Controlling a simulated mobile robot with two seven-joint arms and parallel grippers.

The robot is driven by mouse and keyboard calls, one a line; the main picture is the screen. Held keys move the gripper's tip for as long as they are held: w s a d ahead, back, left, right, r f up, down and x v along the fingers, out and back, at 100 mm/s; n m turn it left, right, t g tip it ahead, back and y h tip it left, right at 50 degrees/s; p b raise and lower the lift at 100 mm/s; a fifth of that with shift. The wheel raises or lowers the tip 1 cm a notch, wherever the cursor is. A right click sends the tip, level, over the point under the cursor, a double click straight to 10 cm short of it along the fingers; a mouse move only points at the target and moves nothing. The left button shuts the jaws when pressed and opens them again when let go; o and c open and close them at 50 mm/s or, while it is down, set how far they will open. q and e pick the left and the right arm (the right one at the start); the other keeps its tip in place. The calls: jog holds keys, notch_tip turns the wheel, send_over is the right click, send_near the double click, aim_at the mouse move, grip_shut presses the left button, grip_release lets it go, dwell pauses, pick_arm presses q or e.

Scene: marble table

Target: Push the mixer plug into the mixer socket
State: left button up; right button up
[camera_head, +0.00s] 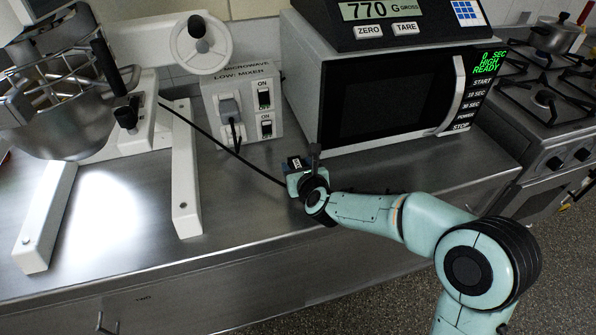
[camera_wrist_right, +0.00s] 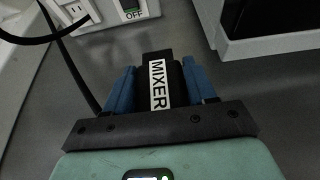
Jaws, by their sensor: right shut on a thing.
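The mixer plug, black with a white MIXER label, shows in the right wrist view (camera_wrist_right: 160,85) between two blue fingers. My right gripper (camera_wrist_right: 160,78) is shut on it. In the head view my right gripper (camera_head: 297,168) holds the plug above the counter, apart from the outlet box and in front of the microwave. The mixer socket (camera_wrist_right: 75,9) is partly visible at the upper left of the wrist view, on the outlet box (camera_head: 213,98). In the head view a cord and plug partly hide the lower socket. My left gripper is not in view.
A grey plug (camera_head: 229,106) sits in the upper socket, its cord hanging down. The mixer's black cord (camera_head: 222,146) runs from the mixer (camera_head: 65,110) to my gripper. The microwave (camera_head: 385,95) stands right of the box. The steel counter (camera_head: 245,205) in front is clear.

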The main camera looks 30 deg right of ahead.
notch_tip(320, 180, up, 10)
jog(key=p, duration=0.4)
jog(key=shift+r, duration=0.25)
notch_tip(320, 180, up, 7)
jog(key=p, duration=0.5)
send_over(297, 165)
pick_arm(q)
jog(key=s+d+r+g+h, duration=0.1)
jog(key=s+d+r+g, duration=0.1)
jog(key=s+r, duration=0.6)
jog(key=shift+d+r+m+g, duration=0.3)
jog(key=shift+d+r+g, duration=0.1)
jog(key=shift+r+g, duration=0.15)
pick_arm(e)
jog(key=shift+s+r, duration=0.1)
jog(key=shift+r, duration=0.1)
